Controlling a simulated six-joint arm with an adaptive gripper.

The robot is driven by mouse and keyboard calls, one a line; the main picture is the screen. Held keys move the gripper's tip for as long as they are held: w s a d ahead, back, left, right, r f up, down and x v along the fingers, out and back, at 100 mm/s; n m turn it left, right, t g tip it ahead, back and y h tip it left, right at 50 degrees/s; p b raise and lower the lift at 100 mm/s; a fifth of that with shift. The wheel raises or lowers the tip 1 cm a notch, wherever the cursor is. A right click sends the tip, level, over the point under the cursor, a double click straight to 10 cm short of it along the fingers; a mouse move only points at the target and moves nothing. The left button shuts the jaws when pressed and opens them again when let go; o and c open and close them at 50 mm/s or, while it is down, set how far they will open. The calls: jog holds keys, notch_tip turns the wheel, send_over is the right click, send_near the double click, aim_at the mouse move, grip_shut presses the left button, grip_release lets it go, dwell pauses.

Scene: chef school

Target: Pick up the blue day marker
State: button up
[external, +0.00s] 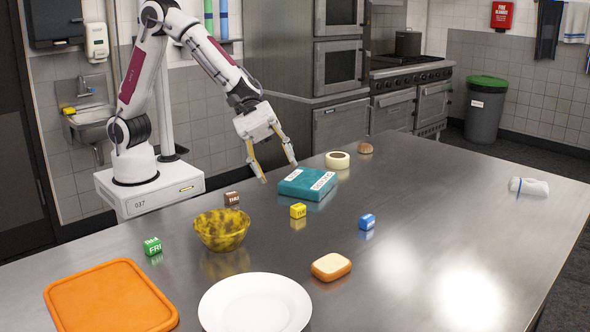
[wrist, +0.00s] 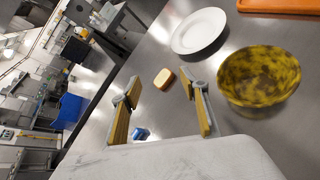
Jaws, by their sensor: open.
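The blue day marker (external: 367,222) is a small blue cube with white lettering. It sits on the steel table, right of the yellow cube, in the external view. In the wrist view the blue marker (wrist: 140,134) shows between the fingers, low in the picture and partly cut off by my gripper's body. My gripper (external: 279,172) is open and empty, above the table's far side near the teal box. Its two fingers also show in the wrist view (wrist: 161,109), spread apart. The blue marker is well away from the fingers, toward the right front in the external view.
A yellow cube (external: 298,210), a brown cube (external: 232,198) and a green cube (external: 152,246) stand on the table. A teal box (external: 307,183) lies below my gripper. A mottled bowl (external: 222,230), white plate (external: 255,303), orange board (external: 110,298) and orange-sided block (external: 331,266) are nearby.

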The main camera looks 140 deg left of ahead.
jog(key=w+a+f+n+t+y, duration=0.1)
jog(key=w+a+f+n+y, duration=0.25)
jog(key=a+f+n, duration=0.45)
jog(key=n+y, duration=0.2)
jog(key=n, duration=0.1)
send_near(365, 215)
jog(key=x, duration=0.2)
jog(key=shift+w+d, duration=0.1)
jog(key=shift+w, duration=0.25)
jog(key=shift+w, duration=0.15)
jog(key=shift+x, duration=1.15)
jog(key=shift+f, duration=0.1)
jog(key=shift+x, duration=2.55)
